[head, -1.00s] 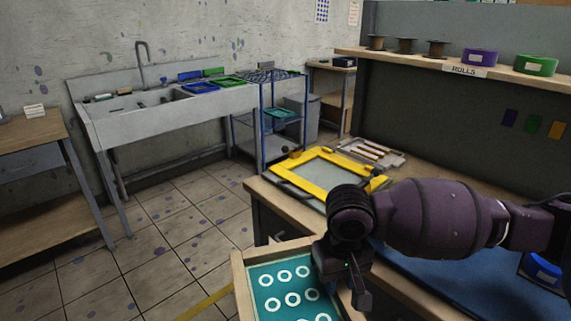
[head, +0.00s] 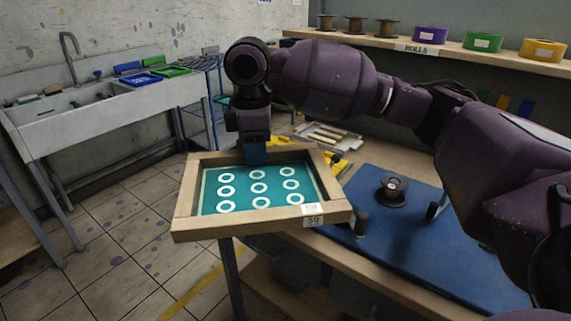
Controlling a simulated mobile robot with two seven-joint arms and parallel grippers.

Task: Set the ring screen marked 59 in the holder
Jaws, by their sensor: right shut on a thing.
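The ring screen (head: 262,223) is a wooden frame with teal mesh and white rings, and its near right corner carries labels reading 59. My right gripper (head: 256,158) is shut on the far rail of its frame and holds it in the air, left of the workbench's front edge. The yellow holder (head: 340,161) is on the bench behind the screen. The screen and my right arm hide most of it. My left gripper is not in view.
A blue mat (head: 440,240) covers the right of the bench, with a dark spool (head: 392,187) on it. A grey tray (head: 327,135) with wooden-handled tools lies at the back. A shelf (head: 500,62) of rolls runs above. The sink (head: 110,110) stands at left, over open floor.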

